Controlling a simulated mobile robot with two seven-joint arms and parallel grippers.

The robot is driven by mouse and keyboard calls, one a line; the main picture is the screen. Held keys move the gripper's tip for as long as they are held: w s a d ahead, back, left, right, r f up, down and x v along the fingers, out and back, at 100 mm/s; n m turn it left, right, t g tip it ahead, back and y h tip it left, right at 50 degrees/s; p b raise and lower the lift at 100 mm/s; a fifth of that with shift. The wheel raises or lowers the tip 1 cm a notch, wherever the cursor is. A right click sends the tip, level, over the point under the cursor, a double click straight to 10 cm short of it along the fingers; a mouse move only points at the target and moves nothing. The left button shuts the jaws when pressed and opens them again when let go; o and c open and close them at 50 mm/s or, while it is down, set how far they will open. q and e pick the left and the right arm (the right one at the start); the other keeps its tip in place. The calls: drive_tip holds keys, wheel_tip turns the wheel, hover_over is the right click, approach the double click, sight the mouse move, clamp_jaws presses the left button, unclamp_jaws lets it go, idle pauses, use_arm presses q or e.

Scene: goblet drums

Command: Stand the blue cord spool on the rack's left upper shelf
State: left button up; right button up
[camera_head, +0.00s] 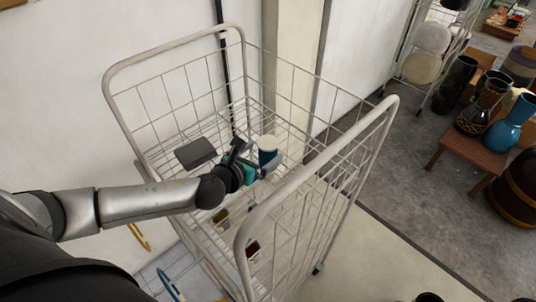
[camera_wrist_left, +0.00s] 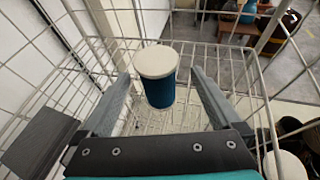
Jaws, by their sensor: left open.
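The blue cord spool (camera_head: 268,156) has a white top and a dark blue body. It is upright over the wire upper shelf of the rack (camera_head: 116,82) and looks to stand on it. It also shows in the left wrist view (camera_wrist_left: 160,92), with shelf wires (camera_wrist_left: 105,118) around its base. My left gripper (camera_head: 256,162) is open, one finger on each side of the spool. In the left wrist view a gap shows between the spool and each finger (camera_wrist_left: 162,82). The right gripper is not in view.
A dark grey flat object (camera_head: 195,152) lies on the shelf left of my gripper. A dark red item (camera_head: 253,248) is lower in the rack. The rack's tubular rail (camera_head: 300,172) rises close on the right. Drums and a blue vase (camera_head: 510,124) stand far right.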

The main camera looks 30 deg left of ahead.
use_arm(q)
drive_tip(key=shift+b+x, duration=0.3)
drive_tip(key=shift+x, duration=2.05)
drive_tip(key=shift+a+f, duration=0.15)
drive_tip(key=shift+a, duration=0.1)
clamp_jaws()
